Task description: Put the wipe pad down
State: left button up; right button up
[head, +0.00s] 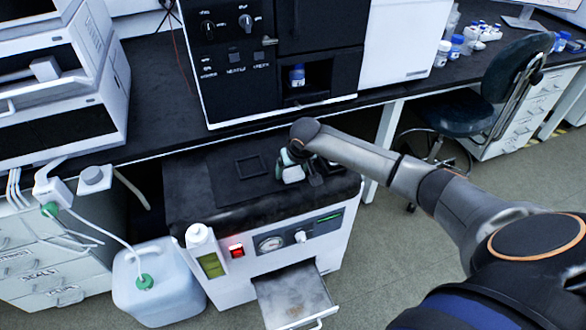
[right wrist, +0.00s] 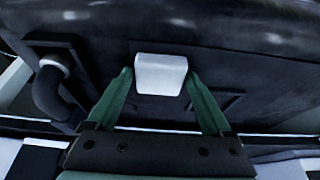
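The wipe pad is a small white block (right wrist: 161,73). It sits between the green fingertips of my right gripper (right wrist: 159,76) in the right wrist view, and the gripper looks shut on it. In the head view the right gripper (head: 290,160) is over the right part of the dark top of a low white unit (head: 225,200), with the pad (head: 293,174) pale below it. I cannot tell whether the pad touches the top. My left gripper is not in view.
A thin black square outline (head: 251,166) lies on the unit's top, left of the gripper. The unit has an open drawer (head: 293,296) at its front. A black instrument (head: 235,60) stands on the bench behind. A plastic canister (head: 160,290) stands to the left.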

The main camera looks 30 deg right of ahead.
jog(key=shift+o, duration=1)
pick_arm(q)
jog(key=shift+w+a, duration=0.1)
pick_arm(e)
jog(key=shift+r, duration=0.2)
jog(key=p+v, duration=0.3)
jog(key=v, duration=0.8)
jog(key=s+a+f+n+t+y, duration=0.1)
jog(key=s+a+f+n+y, duration=0.1)
jog(key=s+a+f, duration=0.35)
jog(key=s+a+f+n+t+y, duration=0.1)
jog(key=s+a+f+n+y, duration=0.1)
jog(key=a+f, duration=0.6)
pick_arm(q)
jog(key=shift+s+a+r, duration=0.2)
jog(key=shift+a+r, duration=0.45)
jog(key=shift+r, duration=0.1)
pick_arm(e)
jog(key=s+a+f+t, duration=0.1)
jog(key=s+a+f, duration=0.1)
jog(key=s, duration=0.5)
jog(key=s+a+f+t, duration=0.1)
jog(key=s+a+f, duration=0.1)
jog(key=s, duration=0.5)
jog(key=shift+n+t, duration=0.4)
